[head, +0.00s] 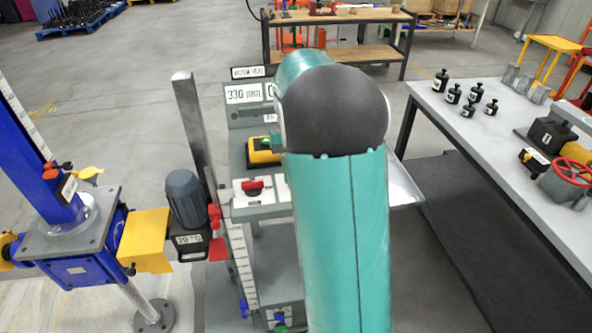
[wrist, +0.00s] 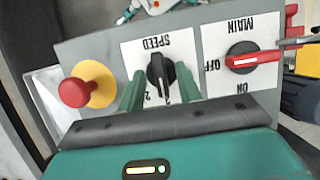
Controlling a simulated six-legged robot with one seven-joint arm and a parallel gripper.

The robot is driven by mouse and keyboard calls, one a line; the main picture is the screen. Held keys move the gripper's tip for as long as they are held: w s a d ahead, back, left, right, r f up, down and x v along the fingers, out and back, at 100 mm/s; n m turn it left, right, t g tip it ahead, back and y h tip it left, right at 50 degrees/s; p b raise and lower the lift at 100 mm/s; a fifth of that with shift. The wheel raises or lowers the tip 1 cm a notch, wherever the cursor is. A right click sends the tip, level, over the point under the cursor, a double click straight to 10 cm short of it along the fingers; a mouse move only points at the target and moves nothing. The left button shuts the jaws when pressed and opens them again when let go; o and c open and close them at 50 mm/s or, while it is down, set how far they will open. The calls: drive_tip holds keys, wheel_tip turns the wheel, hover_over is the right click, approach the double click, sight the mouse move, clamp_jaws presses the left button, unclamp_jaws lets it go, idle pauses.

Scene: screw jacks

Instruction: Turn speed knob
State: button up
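The speed knob (wrist: 160,72) is black, on a white plate lettered SPEED, upside down in the wrist view. A white line on it points down the picture, towards partly hidden digits. My gripper (wrist: 159,80) has its two green fingers on either side of the knob. They are apart, and a strip of white plate shows between each finger and the knob, so I see no firm grip. In the head view my teal arm hides the knob and the gripper.
Right of the knob is the red MAIN switch (wrist: 252,59), its white mark beside OFF. Left is a red push button (wrist: 75,92) on a yellow base. In the head view a grey motor (head: 186,199) and a post (head: 192,125) stand left of the panel.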

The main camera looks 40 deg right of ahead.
drive_tip(key=v, duration=1.3)
drive_tip(key=shift+w+r, duration=0.2)
drive_tip(key=shift+r, duration=0.15)
drive_tip(key=s+a+r+n+t+h, duration=0.1)
drive_tip(key=s+a+t, duration=0.1)
drive_tip(key=s+a, duration=0.4)
drive_tip(key=s+a+r+n+t+h, duration=0.1)
drive_tip(key=s+a+r+n+t, duration=0.15)
drive_tip(key=a, duration=0.55)
drive_tip(key=s+a+f+n+t, duration=0.1)
drive_tip(key=s+a+f+t, duration=0.4)
drive_tip(key=s+a+f, duration=0.3)
drive_tip(key=s+a, duration=0.1)
drive_tip(key=s, duration=0.2)
drive_tip(key=shift+s, duration=0.25)
drive_tip(key=shift+n, duration=0.25)
